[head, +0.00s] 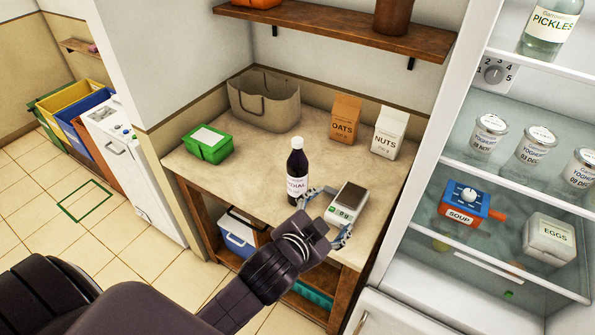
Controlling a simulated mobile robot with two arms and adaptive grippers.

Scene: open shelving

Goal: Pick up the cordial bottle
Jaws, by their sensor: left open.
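The cordial bottle (297,171) is dark with a white cap and a pale label. It stands upright on the counter (224,173), near the front edge. My left gripper (327,213) is open, just right of and in front of the bottle's lower part. My right gripper is not in view.
A green box (207,144), a beige bag (265,101), an oats carton (344,120) and a nuts carton (388,133) stand behind on the counter. A wooden shelf (340,32) hangs above. An open fridge with yoghurts, soup and eggs (550,239) is at right.

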